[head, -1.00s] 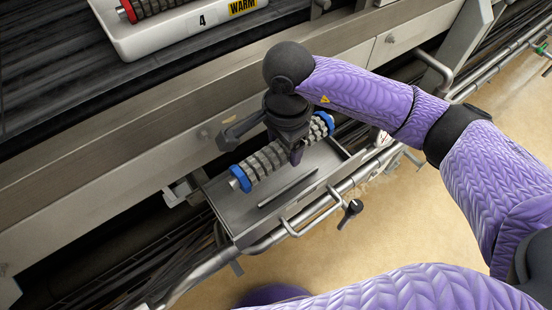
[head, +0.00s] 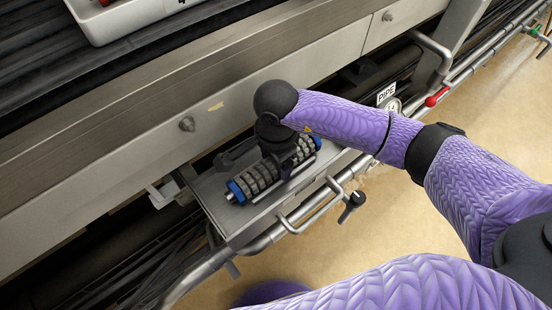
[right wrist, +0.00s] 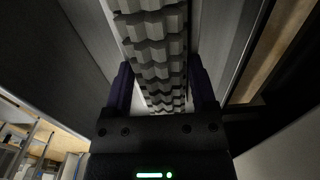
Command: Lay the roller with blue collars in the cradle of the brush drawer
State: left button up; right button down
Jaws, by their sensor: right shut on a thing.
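The roller (head: 262,178) has grey ribbed segments and blue collars at its ends. It lies lengthwise over the brush drawer (head: 213,191), a grey metal tray with a front handle. My right gripper (head: 284,160) is shut on the roller's middle from above. In the right wrist view the ribbed roller (right wrist: 158,50) runs between the two fingers (right wrist: 160,88). The roller is low in the drawer, close to its thin rail. The cradle beneath is mostly hidden, so I cannot tell whether the roller rests in it. My left gripper is not in view.
A white tray (head: 108,28) stands on the dark slatted conveyor at the top left. A steel frame beam (head: 150,160) runs behind the drawer. A pipe rail (head: 263,240), a black knob (head: 352,200) and a red-handled valve (head: 437,97) lie along the front.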

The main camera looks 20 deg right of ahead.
jog(key=shift+s+f, duration=0.3)
jog(key=shift+f, duration=0.35)
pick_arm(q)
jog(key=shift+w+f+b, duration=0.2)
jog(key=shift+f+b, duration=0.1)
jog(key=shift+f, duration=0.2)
pick_arm(e)
grip_release()
jog(key=shift+f, duration=0.1)
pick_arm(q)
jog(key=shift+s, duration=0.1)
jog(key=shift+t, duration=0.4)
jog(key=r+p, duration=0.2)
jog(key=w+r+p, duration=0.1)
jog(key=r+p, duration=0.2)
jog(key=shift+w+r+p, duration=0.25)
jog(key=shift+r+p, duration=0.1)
pick_arm(e)
notch_tip(320, 180, up, 14)
jog(key=shift+w+f, duration=0.15)
jog(key=shift+w, duration=0.15)
